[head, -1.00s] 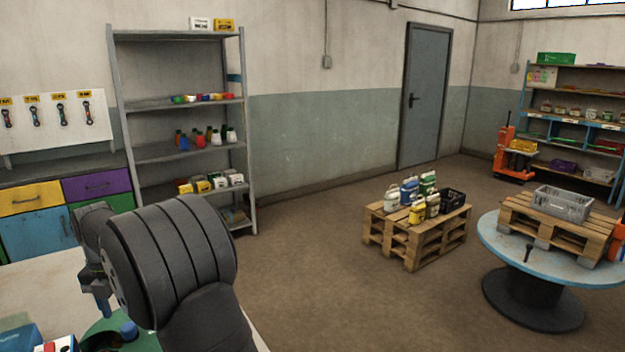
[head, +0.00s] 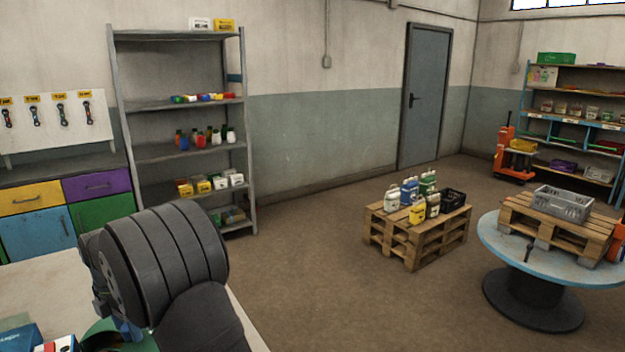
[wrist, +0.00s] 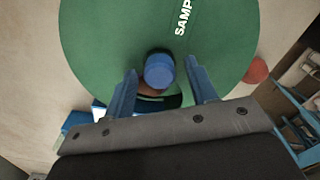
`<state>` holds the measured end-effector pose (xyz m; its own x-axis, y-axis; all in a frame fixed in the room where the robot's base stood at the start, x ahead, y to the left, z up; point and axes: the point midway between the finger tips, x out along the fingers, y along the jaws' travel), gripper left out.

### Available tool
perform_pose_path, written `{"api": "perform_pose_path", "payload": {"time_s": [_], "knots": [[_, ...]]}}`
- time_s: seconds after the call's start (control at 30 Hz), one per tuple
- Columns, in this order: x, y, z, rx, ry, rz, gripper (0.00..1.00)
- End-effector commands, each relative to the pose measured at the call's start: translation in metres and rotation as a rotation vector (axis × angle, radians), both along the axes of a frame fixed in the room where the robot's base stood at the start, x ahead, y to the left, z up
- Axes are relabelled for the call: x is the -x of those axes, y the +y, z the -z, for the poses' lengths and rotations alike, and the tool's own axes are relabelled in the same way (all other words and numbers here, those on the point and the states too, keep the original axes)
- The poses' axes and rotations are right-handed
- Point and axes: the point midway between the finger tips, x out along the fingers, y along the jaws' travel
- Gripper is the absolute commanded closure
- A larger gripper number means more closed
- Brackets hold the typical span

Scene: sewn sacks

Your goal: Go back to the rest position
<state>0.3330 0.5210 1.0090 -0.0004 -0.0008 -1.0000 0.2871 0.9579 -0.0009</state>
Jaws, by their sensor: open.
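In the wrist view, my gripper (wrist: 162,82) is open, its two blue fingers spread apart. Between them in the picture is a small object with a round blue top (wrist: 159,71), with a gap on each side. I cannot tell how far below the fingertips it is. It appears over a green disc (wrist: 105,40) marked "SAMP", the rest of the word cut off. In the head view, my dark arm covers most of the gripper, and part of the green disc (head: 103,335) shows at the bottom left. No sack is clearly visible.
Boxes (head: 62,343) lie at the table's near left in the head view. A reddish round thing (wrist: 257,71) is beside the disc. The pale table top (head: 45,290) looks bare behind. Shelving (head: 180,105), a pallet stack (head: 415,240) and a round table (head: 500,245) stand farther off.

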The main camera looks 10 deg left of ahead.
Motion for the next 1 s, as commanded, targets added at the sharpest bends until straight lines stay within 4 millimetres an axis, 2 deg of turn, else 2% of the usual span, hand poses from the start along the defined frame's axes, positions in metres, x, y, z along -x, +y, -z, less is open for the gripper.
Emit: {"api": "perform_pose_path", "payload": {"time_s": [0.1, 0.23, 0.87, 1.0], "knots": [[0.0, 0.001, -0.016, -0.003, -0.002, -0.005, 0.48], [0.0, 0.0, -0.024, -0.001, 0.0, -0.007, 0.48], [0.0, 0.0, -0.026, -0.001, 0.0, -0.008, 0.48], [-0.011, -0.01, -0.03, -0.007, -0.004, 0.037, 0.48]]}}
